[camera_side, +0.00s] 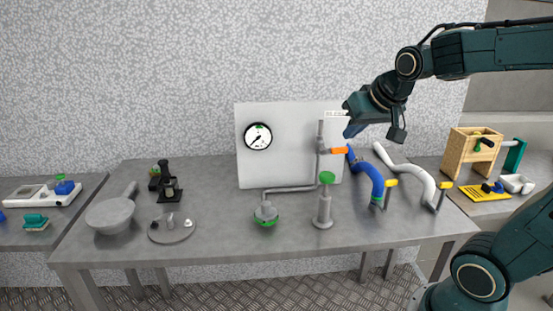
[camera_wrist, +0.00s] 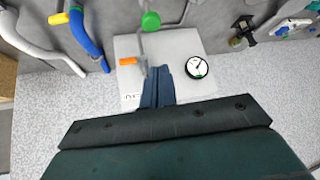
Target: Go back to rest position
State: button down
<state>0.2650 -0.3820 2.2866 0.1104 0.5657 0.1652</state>
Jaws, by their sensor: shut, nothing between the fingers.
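My gripper (camera_side: 354,129) is shut and empty. In the side view it hangs above the back right of the table, in front of the right edge of the white panel (camera_side: 255,170) and close to the orange handle (camera_side: 339,151) on the grey pipe stand (camera_side: 324,205). In the wrist view my gripper (camera_wrist: 157,86) points at the panel (camera_wrist: 190,44), with the orange handle (camera_wrist: 128,61) just left of the fingers. I cannot tell whether the fingers touch the stand.
A gauge (camera_side: 258,136) is on the panel. A blue hose (camera_side: 373,176) and a white hose (camera_side: 418,178) with yellow-handled valves lie to the right. A grey pan (camera_side: 110,214) and round lid (camera_side: 172,229) sit at left. The table's front middle is clear.

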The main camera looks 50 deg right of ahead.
jog(key=s+a+f+n+y, duration=0.1)
jog(key=s+a+n, duration=0.2)
jog(key=s+a, duration=0.2)
jog(key=s+a+f+n+g+y, duration=0.1)
jog(key=s+a+f+n+y, duration=0.1)
jog(key=s+a, duration=0.3)
jog(key=shift+s+a+f+n+g, duration=0.3)
jog(key=shift+s+a+n, duration=0.15)
jog(key=shift+s, duration=0.7)
